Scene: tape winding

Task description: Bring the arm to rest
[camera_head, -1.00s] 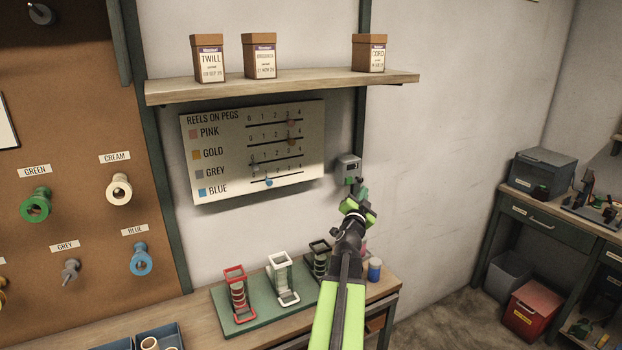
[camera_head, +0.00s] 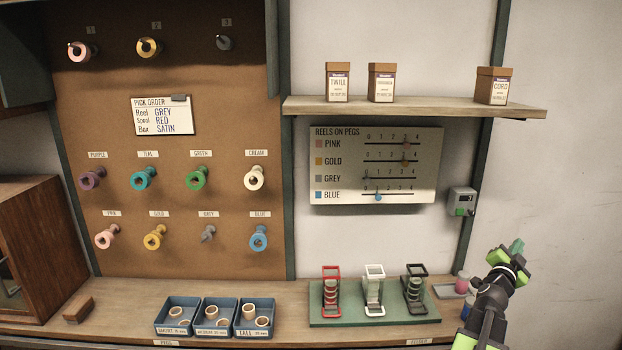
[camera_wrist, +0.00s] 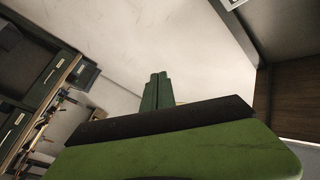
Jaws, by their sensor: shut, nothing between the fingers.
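My arm reaches up from the lower right corner in the head view. My gripper (camera_head: 517,247) is at its end, in front of the bare wall, right of the small grey wall box (camera_head: 462,201) and above the bench's right end. In the wrist view my gripper (camera_wrist: 158,77) shows its two green fingers side by side, closed together, with nothing between them. The fingertips touch nothing that I can see. The dark and green gripper body fills the bottom of the wrist view.
The bench (camera_head: 270,299) holds blue trays (camera_head: 180,329) of small reels and a green mat (camera_head: 345,318) with red, white and black racks. A shelf (camera_head: 430,109) with three boxes hangs above. The pegboard (camera_head: 215,110) is left. The wall right of my gripper is clear.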

